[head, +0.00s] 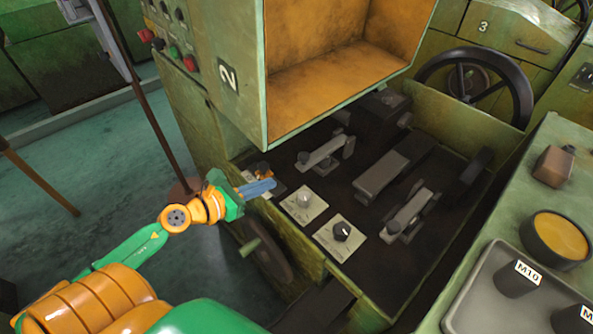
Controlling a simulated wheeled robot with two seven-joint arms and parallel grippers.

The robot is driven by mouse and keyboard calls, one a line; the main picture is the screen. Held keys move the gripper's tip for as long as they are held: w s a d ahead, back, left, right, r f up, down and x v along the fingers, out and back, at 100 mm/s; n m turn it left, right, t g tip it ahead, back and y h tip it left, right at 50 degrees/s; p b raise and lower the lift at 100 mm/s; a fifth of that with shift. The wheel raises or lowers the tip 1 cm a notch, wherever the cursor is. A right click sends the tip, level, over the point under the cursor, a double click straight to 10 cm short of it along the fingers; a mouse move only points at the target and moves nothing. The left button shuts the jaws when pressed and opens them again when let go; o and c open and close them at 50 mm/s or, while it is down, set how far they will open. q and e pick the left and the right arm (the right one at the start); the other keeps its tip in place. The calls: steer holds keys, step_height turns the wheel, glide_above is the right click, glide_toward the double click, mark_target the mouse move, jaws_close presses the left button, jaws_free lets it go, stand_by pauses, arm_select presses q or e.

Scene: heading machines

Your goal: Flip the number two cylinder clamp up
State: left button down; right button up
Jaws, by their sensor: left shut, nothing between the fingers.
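The machine marked 2 (228,78) stands in the middle, with an open tan-lined box above a dark bed. In the bed, a grey lever-like clamp (322,152) lies toward the back left. A similar grey clamp (408,214) lies toward the front right. Both look low and nearly flat. I see no number on either, so I cannot tell which is number two. A grey block (383,176) sits between them. My left gripper (262,187) is shut and empty at the bed's left edge, left of the knob plates and apart from both clamps. My right gripper is out of view.
Two knob plates (303,204) (339,235) lie at the bed's near left edge. A handwheel (268,248) is below my left gripper. A large black wheel (473,84) is behind the bed. A grey tray (470,300) with M10 parts is at lower right.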

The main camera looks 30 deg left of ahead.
mark_target(298, 166)
arm_select(q)
steer(key=x, duration=1)
steer(key=shift+w+f, duration=0.15)
steer(key=shift+w, duration=0.15)
step_height(298, 166, up, 3)
steer(key=g+y+p, duration=0.1)
steer(key=g+p, duration=0.1)
steer(key=p, duration=0.9)
steer(key=shift+g, duration=0.4)
steer(key=shift+p, duration=0.35)
steer(key=shift+f, duration=0.2)
